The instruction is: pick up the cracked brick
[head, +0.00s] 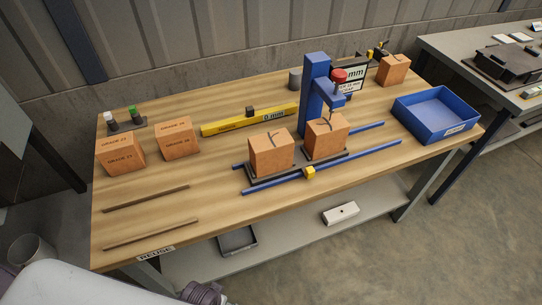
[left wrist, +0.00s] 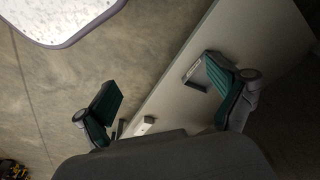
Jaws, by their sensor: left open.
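Two orange-brown bricks sit side by side on dark plates mid-table: a left one (head: 271,154) and a right one (head: 326,138) beneath the blue press (head: 315,90). Both have dark crack-like lines on top; I cannot tell which is the cracked brick. Two lettered bricks stand at the left, one outer (head: 120,153) and one inner (head: 178,138). Another brick (head: 394,70) stands at the back right. In the left wrist view my left gripper (left wrist: 168,92) is open and empty, its green-padded fingers wide apart above the floor and lower shelf. My right gripper is not in view.
A blue tray (head: 436,112) stands empty at the table's right. A yellow level (head: 249,120) lies behind the middle bricks, and a blue rail (head: 350,162) runs in front. Two thin brown strips (head: 148,198) lie at the front left. The wood around them is clear.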

